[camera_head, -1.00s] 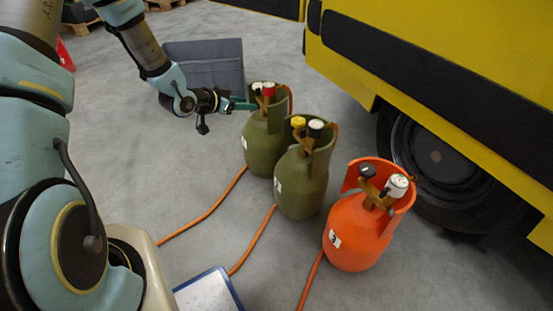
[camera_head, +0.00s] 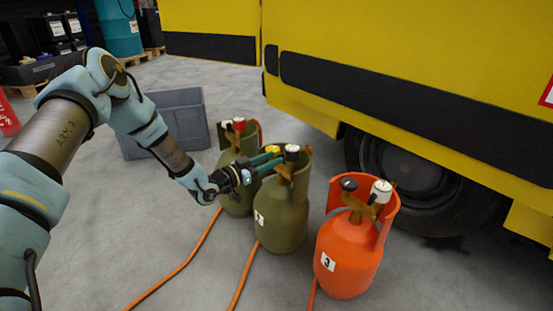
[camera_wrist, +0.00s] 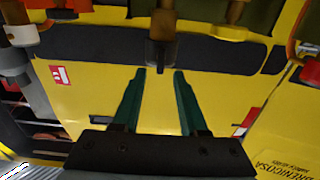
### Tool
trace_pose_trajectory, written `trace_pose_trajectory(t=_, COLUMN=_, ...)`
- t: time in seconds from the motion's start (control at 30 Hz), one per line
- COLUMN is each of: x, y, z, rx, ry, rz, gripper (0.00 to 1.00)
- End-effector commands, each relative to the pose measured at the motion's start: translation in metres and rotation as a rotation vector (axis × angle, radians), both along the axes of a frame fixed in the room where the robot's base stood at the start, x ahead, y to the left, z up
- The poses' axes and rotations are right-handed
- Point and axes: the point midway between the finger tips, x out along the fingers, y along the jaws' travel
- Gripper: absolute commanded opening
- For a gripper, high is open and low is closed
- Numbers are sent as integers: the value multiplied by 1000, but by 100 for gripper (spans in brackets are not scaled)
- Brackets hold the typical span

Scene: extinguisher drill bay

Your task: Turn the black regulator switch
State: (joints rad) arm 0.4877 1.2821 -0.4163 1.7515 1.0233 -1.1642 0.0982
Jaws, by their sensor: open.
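A black regulator switch (camera_head: 348,184) sits on the orange cylinder (camera_head: 350,255) marked 3, beside a white-topped gauge (camera_head: 381,188). My gripper (camera_head: 275,160) is open and empty, left of that switch, at the valve top of the middle olive cylinder (camera_head: 280,215). In the wrist view, a dark piece (camera_wrist: 160,54) on a brown stem is ahead of my open green fingers (camera_wrist: 157,90). I cannot tell whether it is the switch or a gauge. A yellow knob (camera_wrist: 230,32) is right of it.
Another olive cylinder (camera_head: 236,200) with a red knob (camera_head: 239,124) stands at left. A yellow vehicle (camera_head: 430,60) with a dark wheel stands close behind the cylinders. Orange hoses (camera_head: 180,268) lie across the floor. A grey crate (camera_head: 180,110) is behind my arm.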

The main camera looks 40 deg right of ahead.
Motion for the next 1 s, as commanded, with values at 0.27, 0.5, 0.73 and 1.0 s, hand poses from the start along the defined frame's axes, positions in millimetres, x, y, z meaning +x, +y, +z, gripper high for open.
trace_pose_trajectory(t=0.27, x=-1, y=-25, z=0, rx=1, ry=1, rz=1, gripper=42)
trace_pose_trajectory(t=0.5, x=-1, y=-26, z=0, rx=2, ry=1, rz=1, gripper=42)
trace_pose_trajectory(t=0.73, x=-1, y=-26, z=0, rx=1, ry=1, rz=1, gripper=22)
trace_pose_trajectory(t=1.0, x=-1, y=-26, z=0, rx=1, ry=1, rz=1, gripper=0)
